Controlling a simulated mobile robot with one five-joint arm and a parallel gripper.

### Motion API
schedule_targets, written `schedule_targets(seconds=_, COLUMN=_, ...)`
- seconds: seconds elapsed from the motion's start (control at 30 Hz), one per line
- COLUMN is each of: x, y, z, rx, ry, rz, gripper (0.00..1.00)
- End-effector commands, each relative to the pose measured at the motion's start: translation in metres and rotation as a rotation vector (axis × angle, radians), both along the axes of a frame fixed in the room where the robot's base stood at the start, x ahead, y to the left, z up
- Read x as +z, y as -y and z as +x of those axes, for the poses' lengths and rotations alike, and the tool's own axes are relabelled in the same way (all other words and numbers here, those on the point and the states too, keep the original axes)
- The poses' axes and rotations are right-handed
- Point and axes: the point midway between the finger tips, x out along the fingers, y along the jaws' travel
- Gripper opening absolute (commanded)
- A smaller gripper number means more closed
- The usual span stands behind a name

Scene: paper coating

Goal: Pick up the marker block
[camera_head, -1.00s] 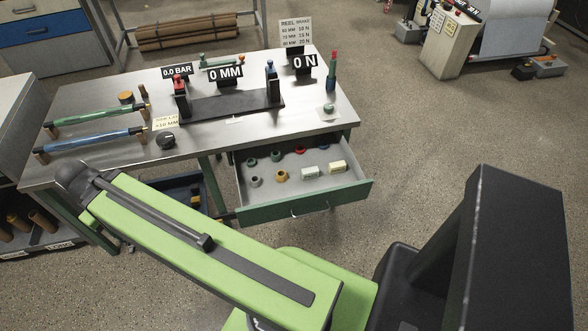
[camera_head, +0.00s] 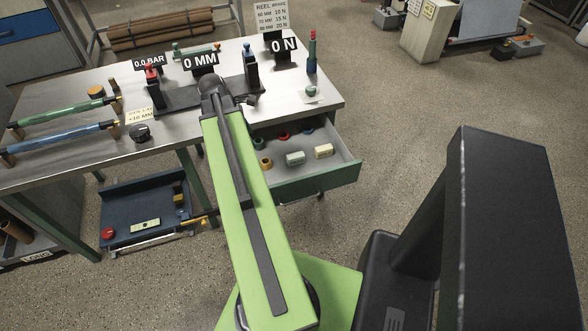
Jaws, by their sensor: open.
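Two small blocks lie in the open drawer (camera_head: 338,181): a pale grey-green one (camera_head: 295,158) and a cream one (camera_head: 323,151) to its right. I cannot tell which, if either, is the marker block. A pale green block with dark spots (camera_head: 145,225) also lies in the blue tray under the table. My green arm reaches up the picture, its dark joint in front of the table's edge. It covers the left part of the drawer.
The steel table (camera_head: 75,92) carries a black fixture, display signs, and green and blue rollers (camera_head: 75,135) at left. Several coloured rings lie in the drawer. The blue tray (camera_head: 120,195) sits low under the table. The floor right of the drawer is clear.

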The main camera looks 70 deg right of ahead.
Motion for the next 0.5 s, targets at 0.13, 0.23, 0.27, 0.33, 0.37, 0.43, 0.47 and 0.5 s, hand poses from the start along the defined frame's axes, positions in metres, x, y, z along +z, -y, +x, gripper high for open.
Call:
schedule_targets(seconds=0.13, x=-0.008, y=0.043, z=-0.063, rx=0.06, ry=-0.079, rz=0.018, gripper=0.53)
schedule_targets(seconds=0.23, x=-0.008, y=0.05, z=-0.077, rx=0.082, ry=-0.098, rz=0.025, gripper=0.53)
schedule_targets(seconds=0.27, x=-0.007, y=0.051, z=-0.078, rx=0.084, ry=-0.1, rz=0.026, gripper=0.53)
schedule_targets(seconds=0.33, x=-0.008, y=0.051, z=-0.079, rx=0.088, ry=-0.102, rz=0.026, gripper=0.53)
schedule_targets(seconds=0.37, x=-0.009, y=0.051, z=-0.079, rx=0.087, ry=-0.101, rz=0.027, gripper=0.53)
schedule_targets(seconds=0.43, x=-0.015, y=0.052, z=-0.08, rx=0.087, ry=-0.101, rz=0.027, gripper=0.53)
schedule_targets(seconds=0.47, x=-0.019, y=0.052, z=-0.081, rx=0.086, ry=-0.101, rz=0.026, gripper=0.53)
schedule_targets(seconds=0.5, x=-0.025, y=0.054, z=-0.082, rx=0.086, ry=-0.101, rz=0.026, gripper=0.53)
